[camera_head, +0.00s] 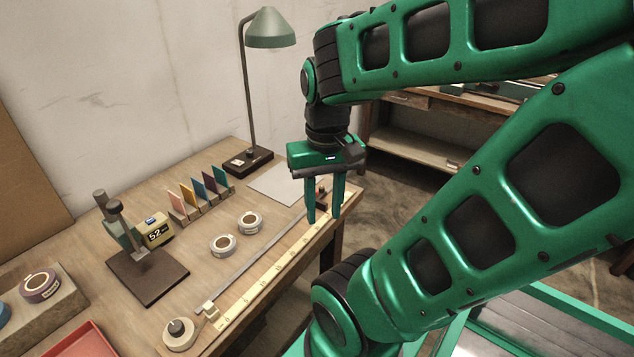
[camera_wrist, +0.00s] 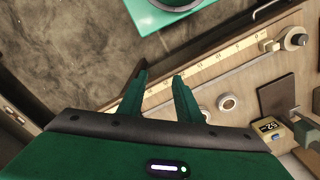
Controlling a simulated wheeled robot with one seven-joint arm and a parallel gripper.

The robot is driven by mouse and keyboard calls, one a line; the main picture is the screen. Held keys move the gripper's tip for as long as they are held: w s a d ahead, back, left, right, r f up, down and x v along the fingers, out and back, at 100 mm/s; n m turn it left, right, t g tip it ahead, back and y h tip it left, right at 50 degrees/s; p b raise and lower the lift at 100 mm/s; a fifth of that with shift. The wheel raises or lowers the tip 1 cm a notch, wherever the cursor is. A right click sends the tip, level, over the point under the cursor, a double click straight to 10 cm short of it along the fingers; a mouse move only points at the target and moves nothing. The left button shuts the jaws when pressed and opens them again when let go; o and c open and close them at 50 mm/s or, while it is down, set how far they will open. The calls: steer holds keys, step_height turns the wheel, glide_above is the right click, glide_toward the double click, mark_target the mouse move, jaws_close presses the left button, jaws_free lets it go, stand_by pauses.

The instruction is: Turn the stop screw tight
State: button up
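My gripper (camera_head: 323,217) points down over the far right end of the workbench. Its two green fingers are apart, and they also show with a clear gap in the wrist view (camera_wrist: 160,72).
A yellow ruler (camera_head: 265,281) runs along the bench's front edge.

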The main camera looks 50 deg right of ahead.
steer(key=w+d+r+m, duration=0.2)
steer(key=w+d+m, duration=0.3)
steer(key=w+d, duration=0.3)
steer(key=m, duration=0.4)
glide_above(322, 187)
steer(key=f, duration=0.1)
step_height(322, 187, down, 10)
steer(key=shift+r, duration=0.1)
